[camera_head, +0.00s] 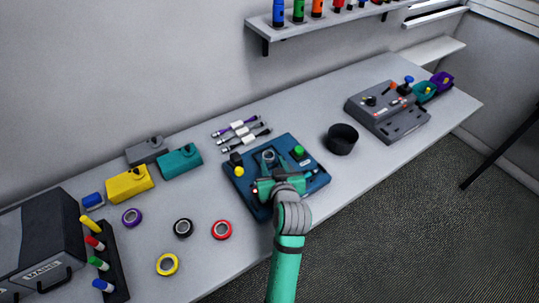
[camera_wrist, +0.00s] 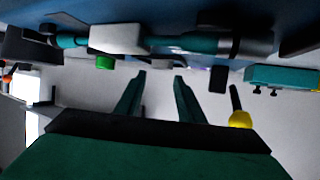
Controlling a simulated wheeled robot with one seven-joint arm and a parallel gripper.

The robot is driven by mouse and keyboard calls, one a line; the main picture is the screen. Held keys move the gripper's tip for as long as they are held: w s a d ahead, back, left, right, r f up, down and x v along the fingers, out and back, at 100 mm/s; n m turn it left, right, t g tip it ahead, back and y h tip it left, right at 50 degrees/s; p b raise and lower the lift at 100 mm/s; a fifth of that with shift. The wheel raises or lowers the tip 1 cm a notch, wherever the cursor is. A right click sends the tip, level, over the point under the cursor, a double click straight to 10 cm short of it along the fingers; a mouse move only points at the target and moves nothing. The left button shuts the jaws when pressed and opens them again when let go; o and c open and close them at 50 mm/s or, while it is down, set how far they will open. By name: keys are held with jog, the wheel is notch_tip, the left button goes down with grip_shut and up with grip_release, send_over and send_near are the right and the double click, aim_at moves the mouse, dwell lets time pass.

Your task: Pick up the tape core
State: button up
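Several tape rings lie on the table: purple (camera_head: 132,217), black (camera_head: 183,228), red (camera_head: 222,230) and yellow (camera_head: 167,264). A small grey ring-like part (camera_head: 268,156) shows on the blue board (camera_head: 312,183), by my gripper; I cannot tell which ring is the tape core. My gripper (camera_head: 268,168) is over the blue board, its fingers partly hidden by its own body. In the wrist view my gripper (camera_wrist: 159,77) has its two fingers apart, with no object clearly held between them.
The board carries a green button (camera_head: 299,151) and a yellow knob (camera_head: 239,171). A black cup (camera_head: 342,138) and a grey device (camera_head: 388,110) stand to the right. Teal (camera_head: 180,161) and yellow (camera_head: 129,183) dispensers stand left. A marker rack (camera_head: 108,260) stands far left.

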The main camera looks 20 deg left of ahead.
aim_at(267, 153)
jog(key=x, duration=0.4)
jog(key=shift+a+f, duration=0.2)
jog(key=shift+f, duration=0.05)
jog(key=shift+w+a+f, duration=0.1)
jog(key=shift+w+f, duration=0.1)
jog(key=shift+w, duration=0.15)
jog(key=shift+a, duration=0.15)
jog(key=c, duration=0.7)
